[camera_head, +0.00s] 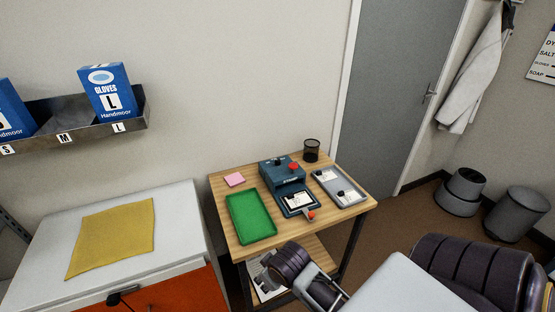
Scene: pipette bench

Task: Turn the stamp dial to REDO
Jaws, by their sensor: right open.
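The blue-grey stamp machine (283,174) stands on the wooden table. A small dark knob, apparently the stamp dial (279,161), sits on its top left of a red knob (294,167). The dial's lettering is too small to read, so its setting cannot be told. A white card lies on the machine's front plate, and an orange-red knob (311,215) sticks out at the front. My right gripper (328,293) is open and empty, low in front of the table's front edge, well apart from the machine. My left gripper is not in view.
A green tray (232,204) lies left of the machine, and a grey tray (357,195) with cards and dark-handled items lies right. A black mesh cup (311,150) stands behind, and a pink note pad (234,180) at back left. Bare wood shows at the front right.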

